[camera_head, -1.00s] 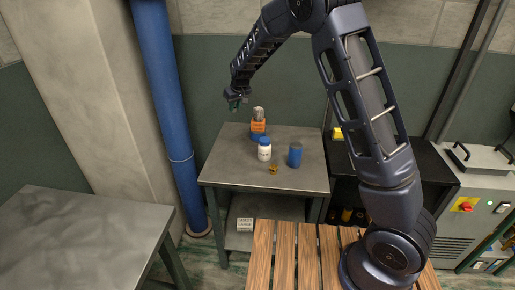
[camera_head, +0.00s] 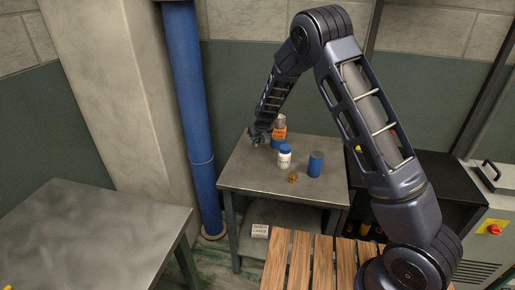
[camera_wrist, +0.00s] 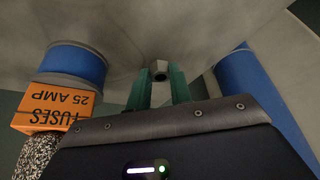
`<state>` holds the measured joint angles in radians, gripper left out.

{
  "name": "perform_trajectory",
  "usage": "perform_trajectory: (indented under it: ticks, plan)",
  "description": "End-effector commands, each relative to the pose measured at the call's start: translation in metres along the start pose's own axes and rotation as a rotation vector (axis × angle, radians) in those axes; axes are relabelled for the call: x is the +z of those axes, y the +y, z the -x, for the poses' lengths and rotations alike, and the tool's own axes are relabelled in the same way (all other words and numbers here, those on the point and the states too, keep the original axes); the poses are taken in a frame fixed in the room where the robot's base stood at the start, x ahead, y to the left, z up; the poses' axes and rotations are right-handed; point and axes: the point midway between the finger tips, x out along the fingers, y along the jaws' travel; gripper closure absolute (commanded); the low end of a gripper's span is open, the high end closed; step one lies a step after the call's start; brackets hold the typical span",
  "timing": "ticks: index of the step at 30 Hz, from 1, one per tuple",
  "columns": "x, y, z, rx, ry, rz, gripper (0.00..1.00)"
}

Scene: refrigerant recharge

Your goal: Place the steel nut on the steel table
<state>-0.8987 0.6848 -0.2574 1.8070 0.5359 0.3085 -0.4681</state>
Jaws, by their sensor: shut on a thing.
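The tabletop (camera_wrist: 200,25) fills the background beyond the nut. I cannot tell whether the nut touches the surface. In the head view the nut is too small to make out.
An orange fuse box (camera_wrist: 55,108) and a blue cylinder (camera_wrist: 80,62) stand left of the fingers in the wrist view. A white bottle (camera_head: 284,160), a brass piece (camera_head: 292,177) and a blue can (camera_head: 315,164) stand farther right. A blue pipe (camera_head: 190,100) rises left of the table.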

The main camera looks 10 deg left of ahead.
Motion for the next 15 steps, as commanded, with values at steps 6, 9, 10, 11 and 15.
perform_trajectory:
  ticks: [6, 9, 10, 11, 15]
  plan:
    - [0.012, 0.001, -0.028, 0.000, -0.003, -0.001, 1.00]
    - [0.014, 0.000, -0.033, 0.000, -0.002, -0.001, 1.00]
    - [0.014, 0.000, -0.033, 0.000, -0.001, -0.001, 1.00]
    - [0.014, 0.000, -0.033, 0.000, -0.001, -0.001, 1.00]
    - [0.014, 0.000, -0.033, 0.000, -0.001, -0.001, 1.00]
